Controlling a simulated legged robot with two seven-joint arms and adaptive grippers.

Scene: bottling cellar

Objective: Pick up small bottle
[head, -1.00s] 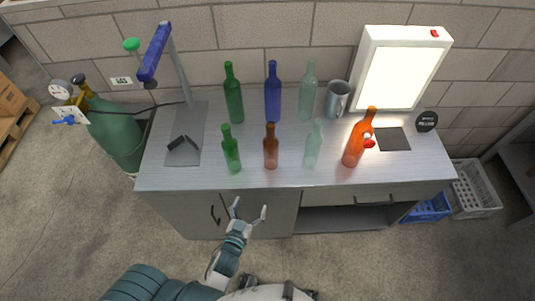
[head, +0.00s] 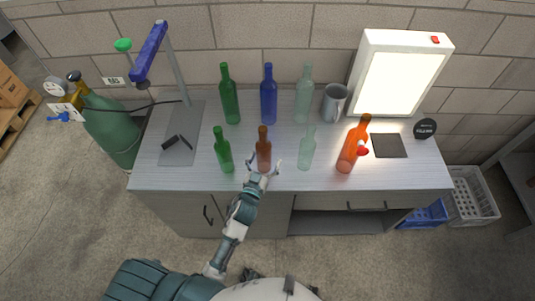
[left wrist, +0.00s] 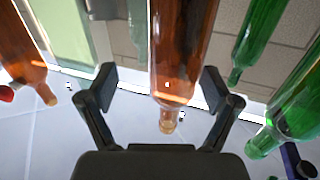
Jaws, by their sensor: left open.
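A small brown bottle (head: 264,150) stands upright in the front row on the metal bench. My left gripper (head: 264,164) is open at its near side, with one finger to each side of it. In the left wrist view, which looks upside down, the brown bottle (left wrist: 180,50) lies between the spread fingers (left wrist: 158,88), with its neck pointing down in the picture. I see no finger clearly touching it. A small green bottle (head: 223,152) stands to its left and a small clear bottle (head: 307,150) to its right. My right gripper is not in view.
Behind stand taller green (head: 229,98), blue (head: 268,98) and clear (head: 304,95) bottles and a grey mug (head: 334,103). A blue-armed stand (head: 150,52) is at left.

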